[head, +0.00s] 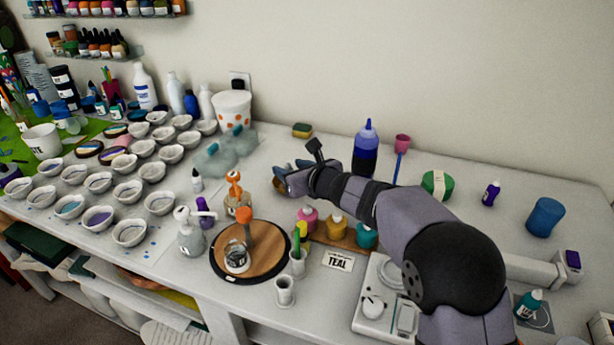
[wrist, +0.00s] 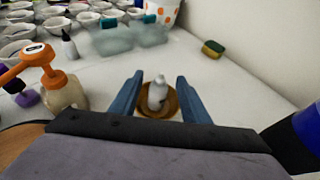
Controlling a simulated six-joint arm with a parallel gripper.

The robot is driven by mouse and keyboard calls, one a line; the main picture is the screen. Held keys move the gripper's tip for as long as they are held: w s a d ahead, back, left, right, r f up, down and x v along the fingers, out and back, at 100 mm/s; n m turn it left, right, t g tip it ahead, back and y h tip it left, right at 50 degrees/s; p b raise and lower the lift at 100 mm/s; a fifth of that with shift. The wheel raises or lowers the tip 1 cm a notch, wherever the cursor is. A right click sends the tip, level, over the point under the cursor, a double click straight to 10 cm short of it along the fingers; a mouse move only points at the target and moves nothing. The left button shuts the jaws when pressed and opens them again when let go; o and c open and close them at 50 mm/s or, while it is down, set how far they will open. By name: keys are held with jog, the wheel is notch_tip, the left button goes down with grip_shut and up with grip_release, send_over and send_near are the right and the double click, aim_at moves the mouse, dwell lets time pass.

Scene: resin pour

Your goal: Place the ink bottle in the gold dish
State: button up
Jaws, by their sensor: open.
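A small pale grey-white bottle (wrist: 157,92), which looks like the ink bottle, stands about upright in the gold dish (wrist: 148,113) in the wrist view. The dish's rim shows around its base. My gripper (wrist: 159,92) is open, with one blue finger on each side of the bottle and a gap visible on both sides. In the head view my gripper (head: 283,181) is at the dish, behind the wooden turntable. There the gold dish (head: 277,184) shows only as a sliver and the bottle is hidden behind my gripper.
Another small white bottle with a dark tip (head: 196,181) stands to the left, near an orange-topped pump bottle (head: 237,200). A tall blue bottle (head: 366,150) stands close to my arm on the right. A sponge (head: 302,130) lies behind; the table around it is clear.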

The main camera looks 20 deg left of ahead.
jog(key=b+v, duration=0.1)
jog(key=v, duration=0.9)
jog(key=shift+b, duration=0.3)
jog(key=shift+s+d, duration=0.1)
